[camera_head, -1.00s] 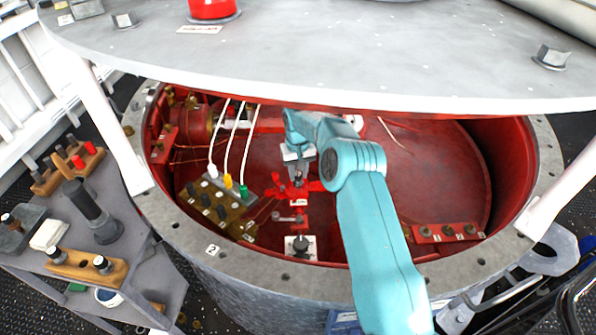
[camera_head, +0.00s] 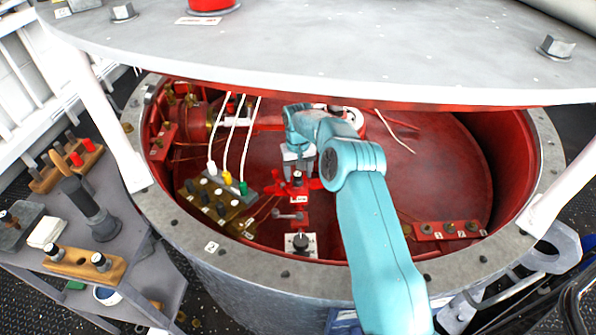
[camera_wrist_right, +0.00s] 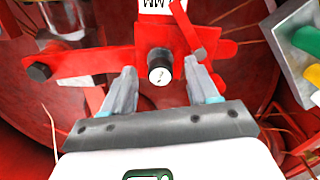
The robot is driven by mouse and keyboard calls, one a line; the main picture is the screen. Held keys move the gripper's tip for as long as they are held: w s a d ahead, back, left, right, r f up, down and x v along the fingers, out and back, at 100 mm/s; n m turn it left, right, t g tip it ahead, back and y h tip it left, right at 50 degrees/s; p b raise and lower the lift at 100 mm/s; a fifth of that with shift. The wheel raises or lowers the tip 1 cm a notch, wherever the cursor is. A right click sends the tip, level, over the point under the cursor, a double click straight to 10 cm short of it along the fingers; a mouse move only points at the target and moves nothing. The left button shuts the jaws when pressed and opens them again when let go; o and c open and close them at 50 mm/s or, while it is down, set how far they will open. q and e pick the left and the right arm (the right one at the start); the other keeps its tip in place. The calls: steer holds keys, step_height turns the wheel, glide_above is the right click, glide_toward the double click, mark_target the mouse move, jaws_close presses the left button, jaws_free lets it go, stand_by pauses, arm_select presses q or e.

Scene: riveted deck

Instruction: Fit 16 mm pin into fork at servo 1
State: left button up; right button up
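My right gripper (camera_head: 299,167) reaches down into the red well, over the red fork linkage (camera_head: 312,184). In the right wrist view its two fingers (camera_wrist_right: 161,92) stand apart, with a gap on each side of a short pin (camera_wrist_right: 160,73). The pin has a bright round end and a dark side. It stands at the red fork bracket (camera_wrist_right: 146,36); how deep it sits cannot be told. The pin also shows small below the fingers in the head view (camera_head: 298,179). My left gripper is out of view.
A grey lid plate (camera_head: 350,50) hangs over the well on white posts. Left of the fork is a connector block (camera_head: 218,198) with white cables. A side shelf carries a wooden pin rack (camera_head: 80,266) and a dark cylinder (camera_head: 88,210). The well floor at right is mostly clear.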

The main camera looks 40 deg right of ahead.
steer(key=shift+r, duration=0.1)
steer(key=shift+r, duration=0.35)
step_height(320, 180, up, 16)
steer(key=shift+f+p, duration=0.25)
steer(key=shift+p, duration=0.1)
